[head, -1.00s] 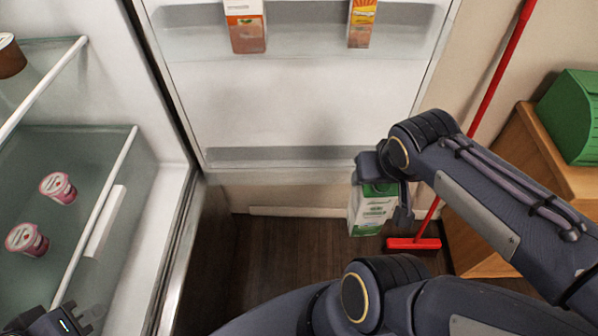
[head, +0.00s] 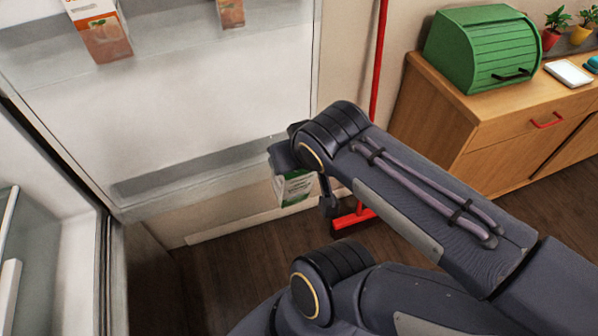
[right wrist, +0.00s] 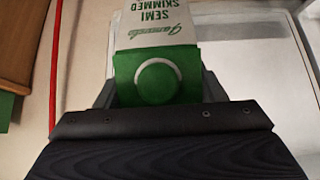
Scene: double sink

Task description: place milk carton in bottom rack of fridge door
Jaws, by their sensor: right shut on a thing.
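The milk carton (head: 293,188) is white and green, and hangs below my right gripper (head: 305,185) in the head view. In the right wrist view the carton (right wrist: 155,60) shows its green top, round cap and the words "semi skimmed" between the fingers. My right gripper is shut on it. The fridge door (head: 190,85) stands open to the left of the carton. Its bottom rack (head: 200,170) is a long, empty-looking shelf, to the left of the carton and apart from it. My left gripper is not in view.
Two juice cartons stand in the upper door rack, one at left (head: 103,35) and one at right (head: 231,12). A red broom (head: 377,70) leans behind my right arm. A wooden cabinet (head: 480,130) with a green bread box (head: 480,48) stands at right.

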